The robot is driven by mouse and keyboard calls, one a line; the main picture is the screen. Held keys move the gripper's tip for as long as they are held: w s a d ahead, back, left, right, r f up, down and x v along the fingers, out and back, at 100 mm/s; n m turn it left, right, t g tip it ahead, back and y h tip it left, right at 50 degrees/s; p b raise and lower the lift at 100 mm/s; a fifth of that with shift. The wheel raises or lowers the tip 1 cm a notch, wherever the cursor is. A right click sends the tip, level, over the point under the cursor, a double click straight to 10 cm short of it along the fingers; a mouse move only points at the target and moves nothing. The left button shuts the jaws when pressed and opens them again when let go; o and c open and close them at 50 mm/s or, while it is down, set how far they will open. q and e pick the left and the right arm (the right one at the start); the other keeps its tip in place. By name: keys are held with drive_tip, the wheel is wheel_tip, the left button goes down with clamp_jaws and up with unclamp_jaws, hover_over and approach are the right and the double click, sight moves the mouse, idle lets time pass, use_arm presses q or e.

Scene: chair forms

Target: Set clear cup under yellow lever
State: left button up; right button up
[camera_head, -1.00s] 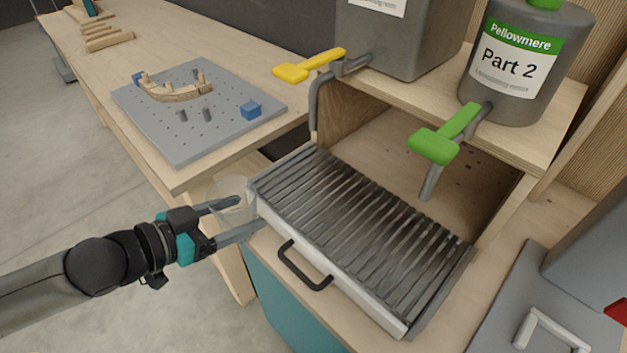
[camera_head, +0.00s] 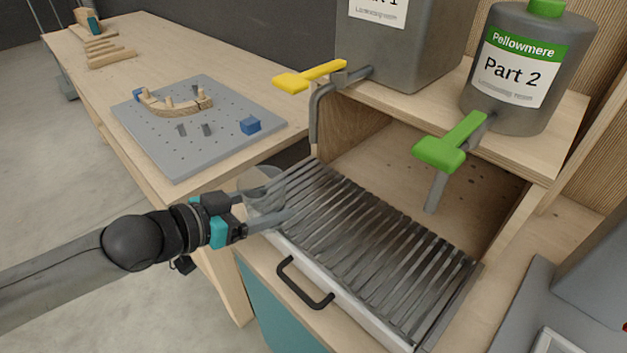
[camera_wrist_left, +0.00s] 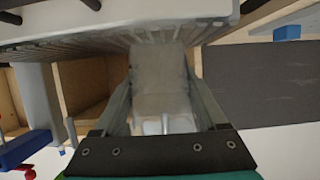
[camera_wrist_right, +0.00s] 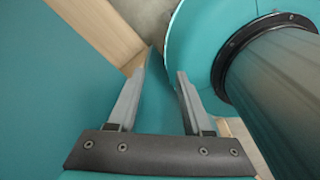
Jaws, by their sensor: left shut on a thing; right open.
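The clear cup (camera_head: 262,184) is held between the fingers of my left gripper (camera_head: 262,208), over the left end of the slatted drip tray. It looks upright; I cannot tell whether its base touches the slats. The cup also shows between the fingers in the left wrist view (camera_wrist_left: 162,85). The yellow lever (camera_head: 310,76) is on the tap of the left grey container, with a grey spout (camera_head: 316,120) bending down behind and to the right of the cup. My right gripper (camera_wrist_right: 165,60) is open and empty in the right wrist view, away from the cup.
The slatted tray (camera_head: 380,250) with a black handle (camera_head: 304,284) is bare to the right of the cup. A green lever (camera_head: 450,143) hangs from the right container (camera_head: 520,70). A pegboard (camera_head: 205,135) lies on the left bench.

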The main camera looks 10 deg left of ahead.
use_arm(q)
drive_tip(key=w+d, duration=0.1)
drive_tip(key=w, duration=0.1)
drive_tip(key=w+d, duration=0.4)
drive_tip(key=w, duration=0.1)
drive_tip(key=shift+w+b, duration=0.1)
drive_tip(key=shift+b, duration=0.3)
drive_tip(key=shift+w+d, duration=0.3)
drive_tip(key=shift+w, duration=0.2)
drive_tip(key=shift+w+d, duration=0.3)
drive_tip(key=shift+w, duration=0.2)
drive_tip(key=shift+w+d+f+b, duration=0.15)
drive_tip(key=shift+f+b, duration=0.3)
drive_tip(key=shift+f, duration=0.3)
drive_tip(key=o, duration=0.9)
drive_tip(key=shift+f, duration=0.1)
